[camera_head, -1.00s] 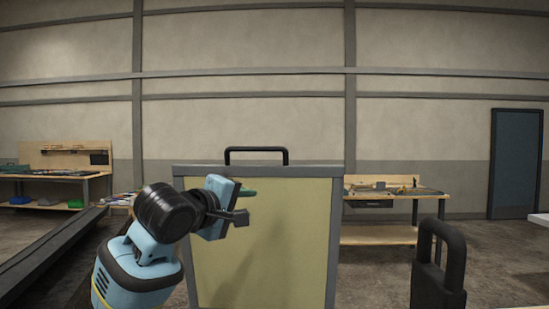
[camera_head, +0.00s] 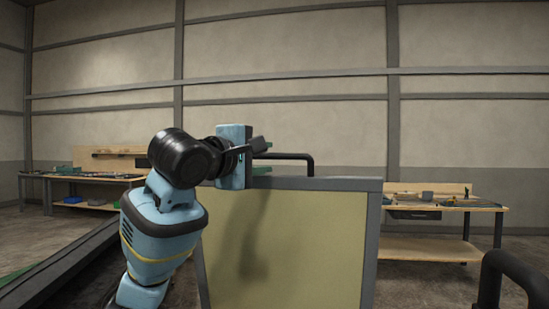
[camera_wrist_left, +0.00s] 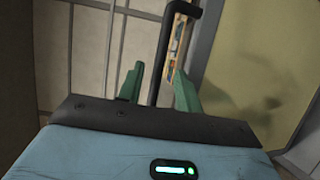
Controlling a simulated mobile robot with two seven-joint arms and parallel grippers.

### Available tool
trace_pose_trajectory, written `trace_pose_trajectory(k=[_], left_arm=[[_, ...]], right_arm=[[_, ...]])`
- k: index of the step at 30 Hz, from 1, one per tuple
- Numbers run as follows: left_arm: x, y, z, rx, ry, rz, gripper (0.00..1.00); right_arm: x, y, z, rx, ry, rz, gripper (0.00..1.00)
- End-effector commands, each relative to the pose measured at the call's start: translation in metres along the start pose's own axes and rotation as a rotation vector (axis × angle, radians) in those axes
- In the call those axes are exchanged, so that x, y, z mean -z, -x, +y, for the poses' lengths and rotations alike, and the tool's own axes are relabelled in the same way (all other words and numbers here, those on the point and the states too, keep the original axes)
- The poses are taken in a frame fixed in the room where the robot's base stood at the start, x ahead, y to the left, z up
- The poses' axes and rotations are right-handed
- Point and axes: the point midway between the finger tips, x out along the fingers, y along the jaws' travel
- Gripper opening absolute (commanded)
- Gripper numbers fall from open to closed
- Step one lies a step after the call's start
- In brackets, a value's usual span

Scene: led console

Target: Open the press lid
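The press lid (camera_head: 300,245) stands upright in the head view, a yellowish panel in a grey frame. A black bar handle (camera_head: 310,160) rises from its top edge. My left gripper (camera_head: 262,146) is at the left end of that handle, and covers part of it. In the left wrist view, the green fingers of my left gripper (camera_wrist_left: 160,72) are spread apart. The black handle (camera_wrist_left: 156,82) runs between them, with visible gaps on both sides. My right gripper is not in view.
A black curved bar (camera_head: 515,270) stands close by at the lower right. Wooden workbenches stand at the back left (camera_head: 90,178) and back right (camera_head: 440,203). A dark rail-like structure (camera_head: 75,260) runs along the floor at the left.

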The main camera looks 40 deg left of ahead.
Motion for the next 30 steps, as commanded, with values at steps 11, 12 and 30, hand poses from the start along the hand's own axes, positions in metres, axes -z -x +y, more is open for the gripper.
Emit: trace_pose_trajectory(k=[11, 12, 30], left_arm=[[0.0, -0.041, 0.0, -0.001, -0.001, -0.001, 0.35], [0.0, -0.043, 0.0, -0.001, -0.001, -0.001, 0.35], [0.0, -0.044, 0.0, -0.001, -0.002, 0.0, 0.0]], right_arm=[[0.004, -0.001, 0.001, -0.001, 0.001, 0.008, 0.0], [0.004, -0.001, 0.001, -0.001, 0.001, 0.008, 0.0], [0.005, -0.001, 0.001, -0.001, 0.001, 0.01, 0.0]])
